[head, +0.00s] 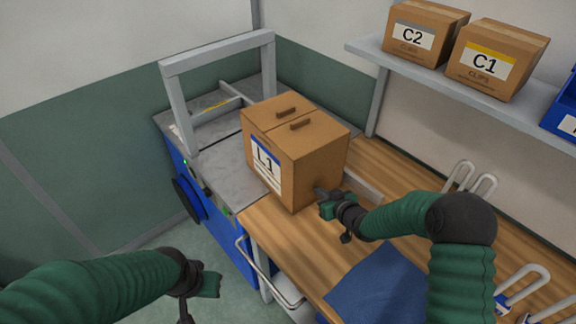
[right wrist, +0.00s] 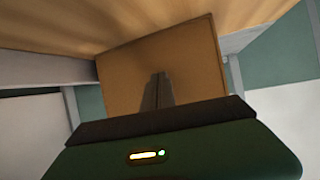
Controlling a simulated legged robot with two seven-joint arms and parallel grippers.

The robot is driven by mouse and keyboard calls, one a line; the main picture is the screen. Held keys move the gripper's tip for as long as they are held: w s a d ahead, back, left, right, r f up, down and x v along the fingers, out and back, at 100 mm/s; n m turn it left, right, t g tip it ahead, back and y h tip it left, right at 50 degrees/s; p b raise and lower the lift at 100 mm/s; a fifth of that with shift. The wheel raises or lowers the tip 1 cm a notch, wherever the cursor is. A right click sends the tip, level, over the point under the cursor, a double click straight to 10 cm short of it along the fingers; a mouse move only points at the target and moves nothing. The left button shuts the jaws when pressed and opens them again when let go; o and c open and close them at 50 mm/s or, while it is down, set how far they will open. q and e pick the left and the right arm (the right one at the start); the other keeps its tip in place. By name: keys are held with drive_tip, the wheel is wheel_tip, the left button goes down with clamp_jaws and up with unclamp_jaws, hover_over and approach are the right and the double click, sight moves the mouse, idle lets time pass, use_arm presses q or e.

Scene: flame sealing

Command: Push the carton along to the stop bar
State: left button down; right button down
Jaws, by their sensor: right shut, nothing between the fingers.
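The carton (head: 315,162) is a brown box marked L1 with two dark handles on top. It stands upright, partly on the grey metal bed of the sealing machine and partly at the edge of the wooden table. The stop bar is probably the grey bar (head: 216,105) across the bed beyond the carton, under the grey frame. My right gripper (head: 320,193) is shut and empty, its tips at the carton's near right face. The right wrist view shows the shut fingers (right wrist: 157,92) in front of the carton face (right wrist: 195,70); contact is unclear. My left gripper (head: 208,284) is low at left, away from the carton.
A grey arch frame (head: 188,100) stands over the machine bed (head: 215,165). A shelf (head: 440,78) at upper right holds cartons C2 (head: 410,40) and C1 (head: 485,65). A blue cloth or mat (head: 378,285) lies on the wooden table (head: 275,228). A grey rail (head: 362,185) runs behind the right gripper.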

sight(315, 186)
drive_tip(key=shift+w+a+b, duration=0.75)
drive_tip(key=shift+w+a, duration=0.6)
drive_tip(key=shift+w, duration=0.25)
drive_tip(key=shift+w+a+b, duration=0.7)
drive_tip(key=shift+w+a, duration=0.65)
drive_tip(key=shift+w, duration=0.3)
drive_tip(key=s+d+p, duration=0.1)
drive_tip(key=s+d, duration=0.2)
drive_tip(key=s, duration=0.1)
drive_tip(key=shift+d+r+p, duration=0.1)
drive_tip(key=shift+d+p, duration=0.25)
drive_tip(key=shift+s+d, duration=0.2)
drive_tip(key=shift+s, duration=0.05)
